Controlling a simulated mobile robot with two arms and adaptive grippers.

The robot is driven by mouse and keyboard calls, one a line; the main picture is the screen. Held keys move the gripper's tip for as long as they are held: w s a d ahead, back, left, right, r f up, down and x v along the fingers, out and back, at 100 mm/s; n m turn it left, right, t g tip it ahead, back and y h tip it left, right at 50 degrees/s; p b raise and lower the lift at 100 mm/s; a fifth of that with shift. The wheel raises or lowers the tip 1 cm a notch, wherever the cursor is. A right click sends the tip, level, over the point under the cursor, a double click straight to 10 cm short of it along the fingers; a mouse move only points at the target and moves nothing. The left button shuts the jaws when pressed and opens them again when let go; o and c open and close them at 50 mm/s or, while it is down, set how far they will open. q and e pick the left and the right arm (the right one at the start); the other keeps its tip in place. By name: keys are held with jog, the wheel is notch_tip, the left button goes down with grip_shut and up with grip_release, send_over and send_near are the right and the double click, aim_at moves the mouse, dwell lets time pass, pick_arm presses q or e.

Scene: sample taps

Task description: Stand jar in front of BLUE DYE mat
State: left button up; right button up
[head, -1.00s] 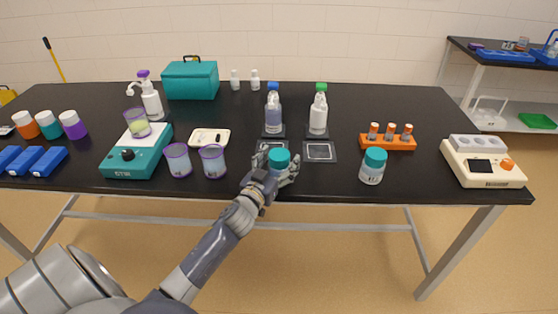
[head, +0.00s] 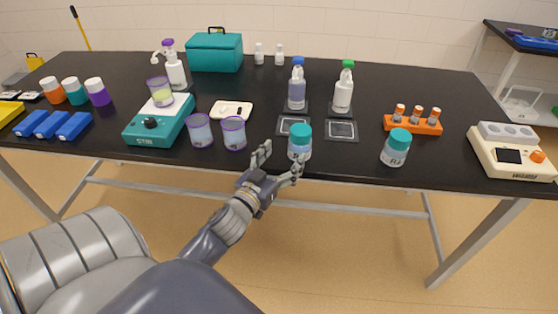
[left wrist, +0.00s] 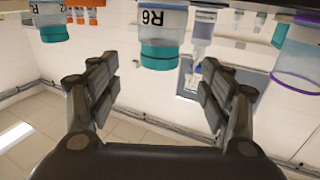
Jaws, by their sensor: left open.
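A clear jar with a teal cap (head: 300,142) stands upright near the table's front edge. It stands just in front of the left square mat (head: 285,126), which lies before the blue-capped bottle (head: 297,88); the mat's lettering is unreadable. The jar hides part of the mat's front edge. In the left wrist view, upside down, the jar (left wrist: 161,22) reads R6. My left gripper (head: 282,158) is open and empty, on the near left side of the jar, its fingers apart from it in the wrist view (left wrist: 158,78). My right gripper is not in view.
A second teal-capped jar (head: 396,148) stands to the right, before an orange tube rack (head: 413,125). Another square mat (head: 341,131) lies before the green-capped bottle (head: 343,92). Two purple-rimmed cups (head: 234,134) (head: 200,131) stand left of the jar.

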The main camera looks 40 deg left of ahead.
pick_arm(q)
jog(key=shift+s+d, duration=0.1)
jog(key=shift+s, duration=0.7)
jog(key=d+f+m+g+h, duration=0.15)
jog(key=d+f, duration=0.25)
jog(key=f, duration=0.4)
jog(key=d+f+g+h, duration=0.1)
jog(key=d+f+g, duration=0.1)
jog(key=d+f, duration=0.35)
jog(key=s+d+f+g, duration=0.15)
jog(key=s+f, duration=0.25)
jog(key=f, duration=0.7)
jog(key=s+f+g, duration=0.3)
jog(key=f, duration=0.7)
jog(key=s+f+m+g, duration=0.1)
jog(key=s+f+g, duration=0.2)
jog(key=s+f, duration=0.4)
jog(key=s+d+f+g, duration=0.1)
jog(key=s+f+g, duration=0.2)
jog(key=s+f, duration=0.5)
jog(key=s+f+m+g, duration=0.1)
jog(key=s+f, duration=0.6)
jog(key=s, duration=1.1)
jog(key=shift+s+d+f+m+g, duration=0.2)
jog(key=shift+s+m+g, duration=0.15)
jog(key=shift+g, duration=0.55)
